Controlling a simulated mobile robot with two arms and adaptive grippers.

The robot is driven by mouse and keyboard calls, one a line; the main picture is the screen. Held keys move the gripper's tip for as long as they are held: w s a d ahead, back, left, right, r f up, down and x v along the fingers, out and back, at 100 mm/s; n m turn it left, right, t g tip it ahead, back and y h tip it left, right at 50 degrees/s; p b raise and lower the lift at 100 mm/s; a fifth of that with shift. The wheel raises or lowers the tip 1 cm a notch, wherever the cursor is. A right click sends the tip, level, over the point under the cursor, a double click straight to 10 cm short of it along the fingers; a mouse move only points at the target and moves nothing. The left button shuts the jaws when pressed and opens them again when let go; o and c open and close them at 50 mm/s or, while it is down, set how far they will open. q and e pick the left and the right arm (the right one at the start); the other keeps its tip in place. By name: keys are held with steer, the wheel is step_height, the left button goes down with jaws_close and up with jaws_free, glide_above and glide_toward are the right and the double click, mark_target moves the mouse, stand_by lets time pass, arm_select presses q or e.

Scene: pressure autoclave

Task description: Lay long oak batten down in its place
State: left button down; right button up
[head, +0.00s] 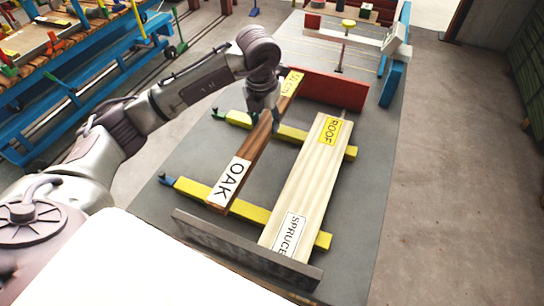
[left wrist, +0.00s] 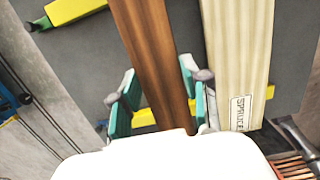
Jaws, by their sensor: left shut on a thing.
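The long oak batten (head: 256,139) is dark brown, with a white OAK label near its near end and a yellow label at its far end. It lies lengthwise over two yellow crossbars (head: 284,217), left of the spruce board; I cannot tell whether it touches them. My left gripper (head: 263,118) is shut on the batten toward its far half. In the left wrist view the batten (left wrist: 155,55) runs between the teal-padded fingers (left wrist: 158,100). My right gripper is not in view.
A pale spruce board (head: 308,185) with ROOF and SPRUCE labels lies across the yellow bars, right of the oak. A red end board (head: 327,90) stands at the far end, a grey one (head: 245,250) at the near end. Open floor lies right of the mat.

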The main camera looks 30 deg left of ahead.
arm_select(q)
steer(key=shift+w+f, duration=0.15)
steer(key=shift+f, duration=0.35)
step_height(320, 180, down, 9)
steer(key=shift+w+f+p, duration=0.15)
steer(key=shift+f+p, duration=0.05)
steer(key=shift+p, duration=0.75)
steer(key=shift+f, duration=0.2)
steer(key=shift+f+b, duration=0.45)
steer(key=shift+b, duration=0.05)
